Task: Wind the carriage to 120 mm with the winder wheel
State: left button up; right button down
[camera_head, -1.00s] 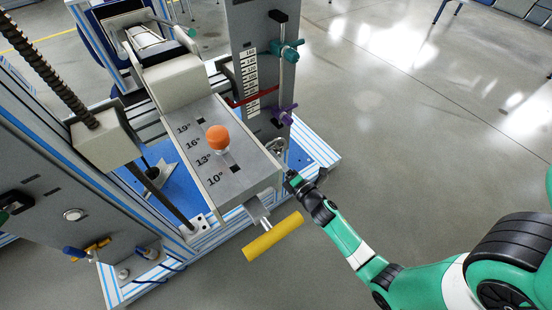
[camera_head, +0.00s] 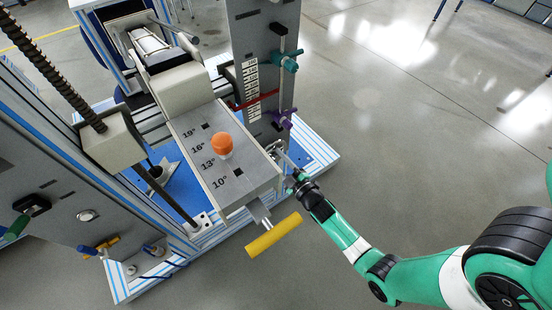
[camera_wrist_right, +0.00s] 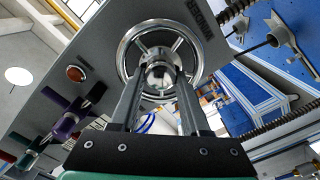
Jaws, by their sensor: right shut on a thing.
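The winder wheel (camera_wrist_right: 122,58) is a chrome ring with spokes on a grey panel in the right wrist view. My right gripper (camera_wrist_right: 160,82) is in front of its middle, with its two fingers shut on the shiny hub. In the head view my right gripper (camera_head: 291,172) is beside the machine's right side, where the wheel is mostly hidden. A white scale (camera_head: 252,88) runs down the grey column, with a red pointer (camera_head: 262,98) across its lower part. Its numbers are too small to read. My left gripper is not in view.
A grey angle plate with an orange knob (camera_head: 222,146) stands left of my right gripper. A yellow handle (camera_head: 273,236) sticks out below it. Purple (camera_head: 279,119) and teal (camera_head: 285,62) clamps sit on the column rod. The floor to the right is clear.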

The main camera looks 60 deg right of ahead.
jog(key=shift+d+r+m+p, duration=0.1)
jog(key=shift+d+m+p, duration=0.1)
jog(key=shift+m+p, duration=0.9)
jog(key=shift+m, duration=1.1)
jog(key=shift+f+m, duration=0.2)
jog(key=shift+m, duration=0.7)
jog(key=c, duration=0.6)
grip_release()
jog(key=o, duration=0.4)
jog(key=shift+w+a, duration=0.15)
jog(key=shift+w, duration=0.05)
jog(key=shift+o, duration=0.2)
jog(key=shift+r, duration=0.1)
